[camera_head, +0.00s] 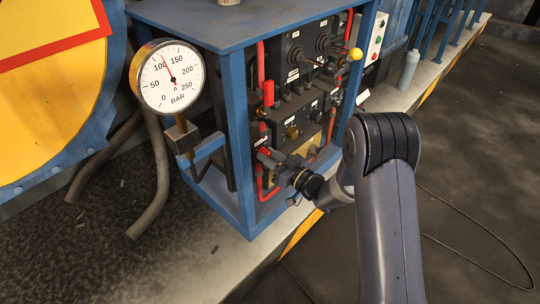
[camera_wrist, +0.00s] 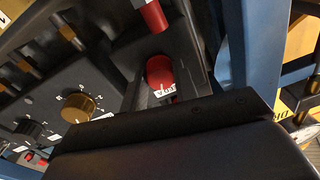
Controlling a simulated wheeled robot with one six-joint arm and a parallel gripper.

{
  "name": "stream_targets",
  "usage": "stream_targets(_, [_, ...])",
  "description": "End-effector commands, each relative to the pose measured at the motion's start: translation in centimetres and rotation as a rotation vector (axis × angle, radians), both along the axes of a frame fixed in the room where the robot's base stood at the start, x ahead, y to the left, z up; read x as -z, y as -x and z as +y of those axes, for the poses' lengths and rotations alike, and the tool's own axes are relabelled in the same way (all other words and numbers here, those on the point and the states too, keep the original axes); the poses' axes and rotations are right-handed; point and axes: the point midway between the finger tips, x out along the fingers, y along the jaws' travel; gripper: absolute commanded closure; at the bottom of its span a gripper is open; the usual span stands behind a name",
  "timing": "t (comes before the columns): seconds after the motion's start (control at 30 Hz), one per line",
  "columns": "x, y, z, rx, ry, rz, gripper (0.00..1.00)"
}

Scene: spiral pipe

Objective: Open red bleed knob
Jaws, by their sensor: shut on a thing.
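My gripper (camera_head: 267,156) is at the lower left front of the control panel, shut at a red knob (camera_head: 260,142). In the wrist view, a red knob (camera_wrist: 160,72) with a white label at its lower edge shows just above the dark gripper body. I cannot read the label clearly.
A pressure gauge (camera_head: 171,77) stands left of the blue frame (camera_head: 234,130), its red needle between 100 and 150. A brass knob (camera_wrist: 81,107) and black knobs lie left in the wrist view. A yellow ball-ended lever (camera_head: 355,54) projects at upper right. Open floor lies right.

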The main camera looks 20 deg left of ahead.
Motion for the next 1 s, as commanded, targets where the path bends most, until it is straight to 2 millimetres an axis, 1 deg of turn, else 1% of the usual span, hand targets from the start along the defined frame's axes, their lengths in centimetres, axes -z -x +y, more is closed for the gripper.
stream_targets(0.2, [0.01, 0.08, 0.0, 0.0, -0.081, 0.167, 0.95])
stream_targets(0.5, [0.08, 0.08, -0.01, 0.0, -0.161, 0.329, 0.95])
stream_targets(0.73, [0.14, 0.06, -0.02, 0.0, -0.191, 0.388, 0.95])
stream_targets(1.0, [0.16, 0.07, -0.02, 0.0, -0.199, 0.404, 0.95])
